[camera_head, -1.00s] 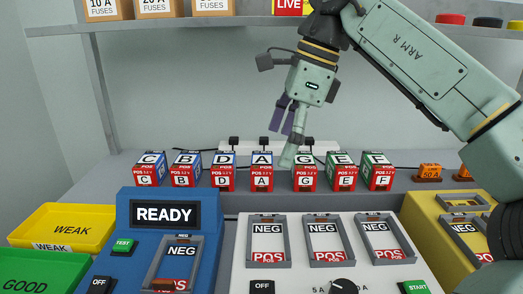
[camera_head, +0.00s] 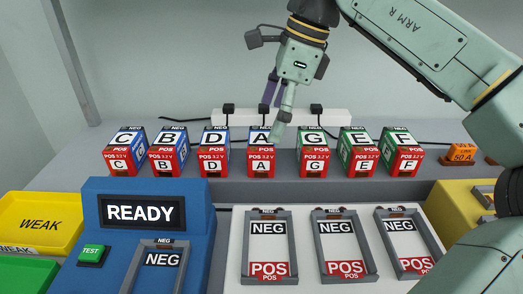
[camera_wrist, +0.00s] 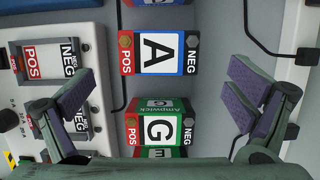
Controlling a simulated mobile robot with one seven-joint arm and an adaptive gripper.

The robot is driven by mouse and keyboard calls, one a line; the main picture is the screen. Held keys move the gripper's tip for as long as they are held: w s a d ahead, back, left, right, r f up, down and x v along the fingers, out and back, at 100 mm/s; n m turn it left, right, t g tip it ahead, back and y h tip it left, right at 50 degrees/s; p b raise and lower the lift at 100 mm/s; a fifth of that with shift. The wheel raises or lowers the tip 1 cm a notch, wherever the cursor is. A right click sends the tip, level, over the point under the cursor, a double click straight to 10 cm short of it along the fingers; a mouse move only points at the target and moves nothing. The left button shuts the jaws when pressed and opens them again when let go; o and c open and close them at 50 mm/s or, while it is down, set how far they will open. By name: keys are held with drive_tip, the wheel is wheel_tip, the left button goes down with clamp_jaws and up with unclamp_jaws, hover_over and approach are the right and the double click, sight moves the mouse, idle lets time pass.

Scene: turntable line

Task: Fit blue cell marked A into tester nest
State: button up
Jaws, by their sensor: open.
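The blue cell marked A (camera_head: 261,158) stands upright in the middle of a row of cells on the back ledge, its red POS face to the front. It also shows in the wrist view (camera_wrist: 160,53), beyond and between my spread fingers. My gripper (camera_head: 274,118) is open and empty, above and just behind the front of cell A, pointing down. In the wrist view my gripper (camera_wrist: 165,105) spans the area of cells A and G. The tester nest (camera_head: 156,268) is a grey frame marked NEG on the blue tester (camera_head: 103,240), which has a READY display (camera_head: 142,211).
Blue cells D (camera_head: 214,158) and green G (camera_head: 313,160) flank cell A closely. A white power strip (camera_head: 285,117) lies behind the row. A white charger (camera_head: 335,218) with several empty nests stands in front. Yellow WEAK (camera_head: 40,222) and green trays are at left.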

sight(263, 138)
drive_tip(key=x, duration=0.5)
drive_tip(key=shift+a, duration=0.15)
drive_tip(key=shift+r, duration=0.1)
drive_tip(key=shift+c, duration=0.3)
drive_tip(key=c, duration=1.6)
drive_tip(key=shift+c, duration=0.3)
drive_tip(key=shift+r, duration=0.15)
